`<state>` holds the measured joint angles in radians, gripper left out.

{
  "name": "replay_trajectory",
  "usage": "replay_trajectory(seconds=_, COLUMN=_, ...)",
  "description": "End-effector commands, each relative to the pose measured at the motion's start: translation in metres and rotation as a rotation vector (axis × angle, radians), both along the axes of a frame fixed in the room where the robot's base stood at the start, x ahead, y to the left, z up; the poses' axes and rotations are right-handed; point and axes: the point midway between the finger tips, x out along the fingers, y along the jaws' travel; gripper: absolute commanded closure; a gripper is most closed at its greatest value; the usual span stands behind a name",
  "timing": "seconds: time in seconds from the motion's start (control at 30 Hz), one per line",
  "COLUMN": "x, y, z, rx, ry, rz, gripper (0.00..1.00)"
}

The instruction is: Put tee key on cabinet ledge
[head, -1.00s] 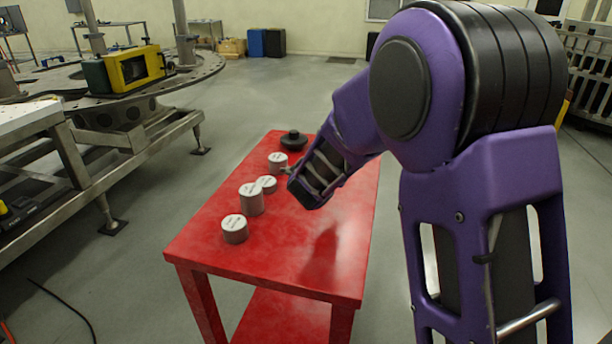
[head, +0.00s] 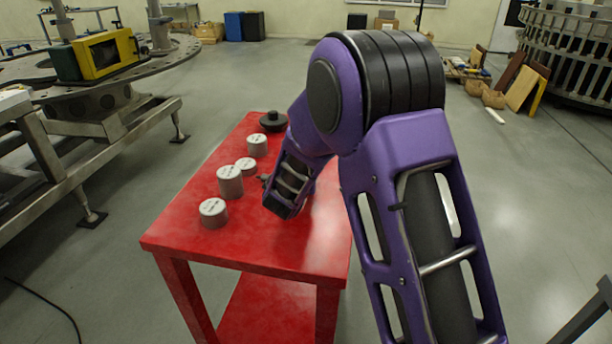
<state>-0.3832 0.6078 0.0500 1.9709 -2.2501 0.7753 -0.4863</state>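My purple arm reaches down over the red table (head: 295,257) in the head view. The arm's lower link hides most of my gripper (head: 264,179). Only a small dark grey tip shows at the link's left side, just right of the white-topped cylinders. I cannot tell whether the gripper is open or shut, or whether it holds anything. I cannot make out a tee key in this view; it may be hidden behind the arm. No cabinet ledge can be clearly made out either.
Several white-topped grey cylinders (head: 213,213) stand along the table's left side. A black round knobbed part (head: 273,121) sits at its far end. A metal frame with a yellow box (head: 102,55) stands left. The floor between is open.

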Motion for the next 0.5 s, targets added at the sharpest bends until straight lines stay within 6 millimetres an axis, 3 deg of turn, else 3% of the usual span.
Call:
replay_trajectory(seconds=0.37, x=0.0006, y=0.0001, z=-0.0041, rx=0.001, ry=-0.004, rz=0.001, gripper=1.0)
replay_trajectory(seconds=0.4, x=0.0004, y=0.0, z=-0.0035, rx=0.001, ry=-0.002, rz=0.0, gripper=0.69)
replay_trajectory(seconds=0.5, x=0.0003, y=0.0001, z=-0.003, rx=0.001, ry=-0.002, rz=0.0, gripper=0.51)
